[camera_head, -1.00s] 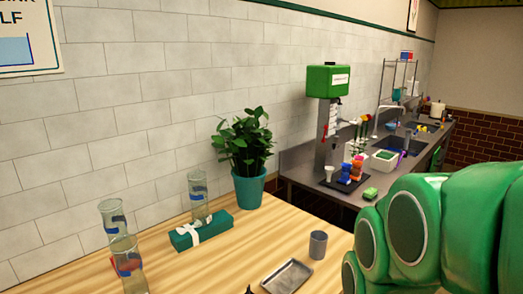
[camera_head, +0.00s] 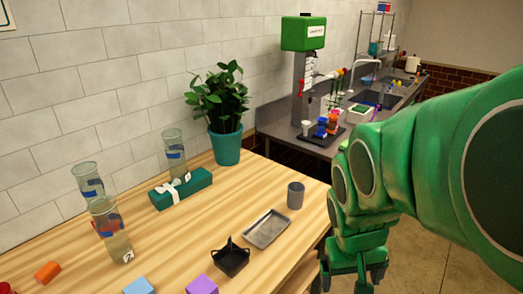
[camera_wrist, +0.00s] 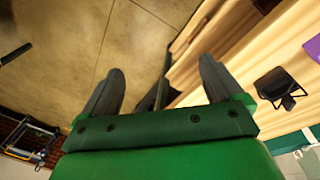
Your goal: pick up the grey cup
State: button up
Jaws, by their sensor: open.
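The grey cup (camera_head: 295,195) stands upright on the wooden table (camera_head: 190,243), near its right end, just behind a grey metal tray (camera_head: 266,229). My gripper (camera_head: 363,284) is to the right of the cup, beyond the table edge and apart from the cup. In the wrist view my gripper (camera_wrist: 158,85) has its two dark fingers spread with nothing between them. The wrist view shows floor and the table's edge beyond the fingers. I cannot make out the cup there.
A black holder (camera_head: 231,260), a purple block (camera_head: 202,285) and a blue block (camera_head: 139,286) lie near the front. Glass vases (camera_head: 110,233), a teal gift box (camera_head: 180,190) and a potted plant (camera_head: 227,145) stand at the back. A steel counter (camera_head: 275,118) runs behind.

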jog(key=w+d+f+n+t+h, duration=0.1)
jog(key=w+d+t, duration=0.35)
jog(key=w, duration=0.85)
jog(key=w+d+n+t+h, duration=0.1)
jog(key=w+d+t, duration=0.35)
jog(key=w, duration=0.85)
jog(key=n+t+y, duration=0.2)
jog(key=n+y, duration=0.3)
jog(key=y, duration=0.6)
send_near(291, 187)
jog(key=w+a, duration=0.1)
jog(key=shift+x, duration=3.9)
jog(key=shift+d+f, duration=0.1)
jog(key=shift+f, duration=0.05)
jog(key=c, duration=1.1)
